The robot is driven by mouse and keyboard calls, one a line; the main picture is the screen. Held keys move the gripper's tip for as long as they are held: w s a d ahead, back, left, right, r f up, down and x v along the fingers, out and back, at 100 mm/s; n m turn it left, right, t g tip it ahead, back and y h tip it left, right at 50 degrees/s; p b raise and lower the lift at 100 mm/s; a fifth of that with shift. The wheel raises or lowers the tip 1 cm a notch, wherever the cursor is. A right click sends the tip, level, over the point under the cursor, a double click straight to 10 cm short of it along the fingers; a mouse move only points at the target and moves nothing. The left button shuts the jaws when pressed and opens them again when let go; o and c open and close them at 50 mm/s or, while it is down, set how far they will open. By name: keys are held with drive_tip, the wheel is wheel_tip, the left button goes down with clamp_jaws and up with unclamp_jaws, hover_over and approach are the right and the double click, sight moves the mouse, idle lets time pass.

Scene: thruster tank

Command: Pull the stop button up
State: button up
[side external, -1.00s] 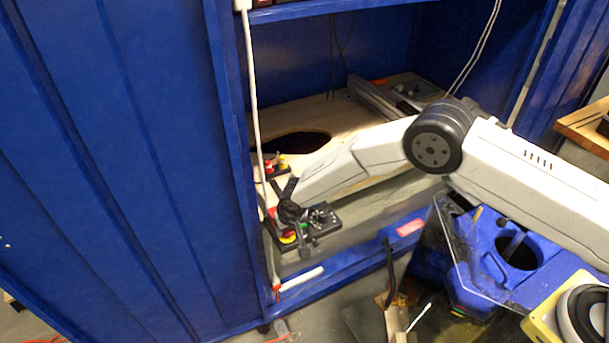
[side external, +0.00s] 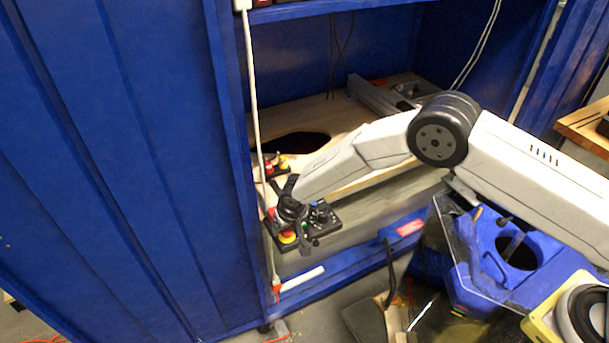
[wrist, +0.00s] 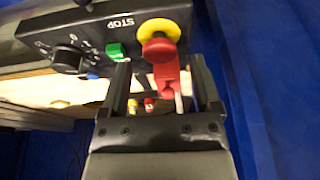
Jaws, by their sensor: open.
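The stop button (wrist: 158,45) is a red mushroom head on a yellow collar, on a black control box (wrist: 105,30) with an upside-down STOP label in the wrist view. In the side view the button (side external: 288,237) shows at the box's front left corner. My gripper (wrist: 161,66) is open with nothing between its fingers visibly held. In the wrist view its fingertips lie short of the button, one to each side of its line. In the side view my gripper (side external: 297,213) is over the box, hiding part of it.
A red part (wrist: 166,76) shows beside the button, between the fingers. A green button (wrist: 116,51) and black knob (wrist: 68,59) are on the same box. A second small box (side external: 277,165) stands behind. A white upright pipe (side external: 256,130) and blue wall (side external: 130,170) are close left.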

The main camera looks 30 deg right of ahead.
sight(295, 242)
drive_tip(key=shift+v, duration=2.9)
drive_tip(key=s+d+r, duration=0.4)
drive_tip(key=d+r, duration=0.2)
drive_tip(key=d, duration=0.1)
drive_tip(key=s+d+r, duration=0.4)
drive_tip(key=d+r, duration=0.2)
drive_tip(key=d, duration=0.2)
drive_tip(key=s+d+r, duration=0.2)
drive_tip(key=s+d, duration=0.2)
drive_tip(key=s, duration=0.4)
drive_tip(key=s+d+r, duration=0.2)
drive_tip(key=s+d, duration=0.2)
drive_tip(key=s, duration=0.4)
drive_tip(key=shift+s+d+r+g, duration=0.3)
drive_tip(key=shift+d+r+g, duration=0.05)
drive_tip(key=shift+d+g, duration=0.05)
drive_tip(key=shift+o, duration=0.3)
drive_tip(key=shift+w, duration=0.15)
